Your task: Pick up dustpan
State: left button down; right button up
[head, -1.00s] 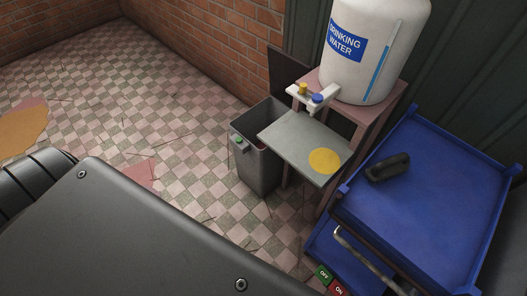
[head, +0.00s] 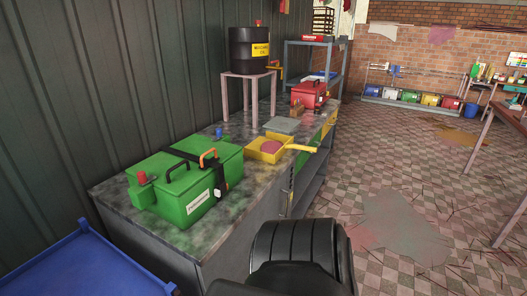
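No thing shows that I can surely name as the dustpan. A shallow yellow pan (head: 263,155) with a yellow handle pointing right lies on the workbench (head: 115,203); it may be a dustpan, but I cannot tell. A reddish round lump (head: 269,147) is in it. Neither of my grippers shows; only a black part of my own body is at the bottom middle.
A red box (head: 309,95) and a black drum (head: 249,47) on a stand are farther back. A blue tray (head: 75,268) is at bottom left. The tiled floor to the right has open room.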

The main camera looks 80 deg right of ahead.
aim_at(270, 149)
jog(key=z, duration=0.55)
jog(key=k, duration=1.25)
jog(key=z, duration=0.95)
jog(key=i, duration=0.55)
jog(key=z, duration=0.9)
jog(key=i, duration=1.75)
jog(key=u, duration=0.6)
